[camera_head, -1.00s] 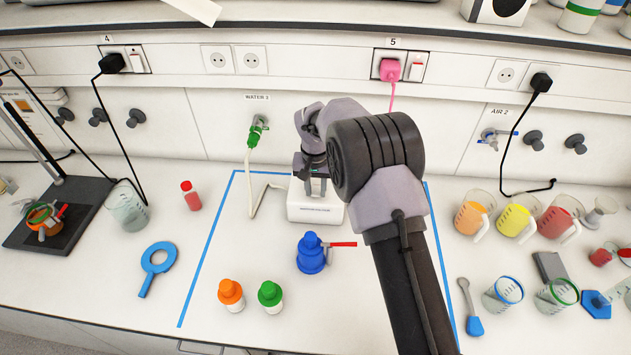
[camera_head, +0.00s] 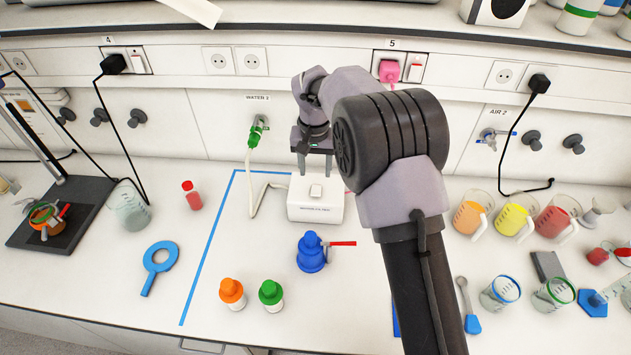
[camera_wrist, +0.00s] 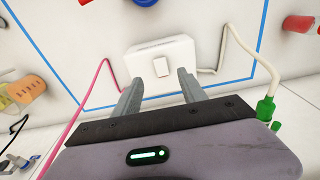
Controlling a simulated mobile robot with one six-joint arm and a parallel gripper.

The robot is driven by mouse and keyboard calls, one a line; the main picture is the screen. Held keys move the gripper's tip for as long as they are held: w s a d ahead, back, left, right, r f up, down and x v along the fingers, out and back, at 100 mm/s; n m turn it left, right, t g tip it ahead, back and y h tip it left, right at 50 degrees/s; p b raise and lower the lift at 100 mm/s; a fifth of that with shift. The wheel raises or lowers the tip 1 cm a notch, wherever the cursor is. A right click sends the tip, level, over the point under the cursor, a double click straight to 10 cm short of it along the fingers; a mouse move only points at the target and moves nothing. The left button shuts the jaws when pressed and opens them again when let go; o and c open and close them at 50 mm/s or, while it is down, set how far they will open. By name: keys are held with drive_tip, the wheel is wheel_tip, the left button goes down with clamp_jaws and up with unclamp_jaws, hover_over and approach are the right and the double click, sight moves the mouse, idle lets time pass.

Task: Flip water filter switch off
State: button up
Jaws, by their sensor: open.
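The water filter is a white box (camera_head: 304,207) on the bench, inside the blue tape outline. Its small white rocker switch (camera_head: 315,191) sits on the top face. In the wrist view the box (camera_wrist: 184,52) shows ahead of the fingers, with the switch (camera_wrist: 161,67) roughly centred between them. My gripper (camera_head: 315,172) is open and empty, with its fingers pointing down just behind and above the box in the head view. The fingers also show in the wrist view (camera_wrist: 159,88), spread apart. I cannot tell whether a fingertip touches the box.
A white hose runs from the green tap fitting (camera_head: 256,133) toward the box's left side. A blue bottle (camera_head: 311,254), an orange-capped bottle (camera_head: 232,293) and a green-capped bottle (camera_head: 270,294) stand in front. Coloured beakers (camera_head: 514,218) stand to the right.

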wheel_tip(320, 180, up, 8)
drive_tip(key=p, duration=0.1)
drive_tip(key=shift+s, duration=0.35)
drive_tip(key=s+d+r+m+t+y+b, duration=0.1)
drive_tip(key=s+d+t+b, duration=0.1)
drive_tip(key=s+d+b, duration=0.75)
drive_tip(key=s+d+r+m+t+y+b, duration=0.15)
drive_tip(key=s+b, duration=0.35)
drive_tip(key=s, duration=0.9)
drive_tip(key=s+d+f+m+t+b, duration=0.1)
drive_tip(key=s+f+b, duration=0.2)
drive_tip(key=s+f, duration=0.6)
drive_tip(key=shift+s+d+b, duration=0.3)
drive_tip(key=shift+s+d, duration=0.05)
drive_tip(key=shift+s, duration=0.5)
drive_tip(key=shift+h, duration=0.25)
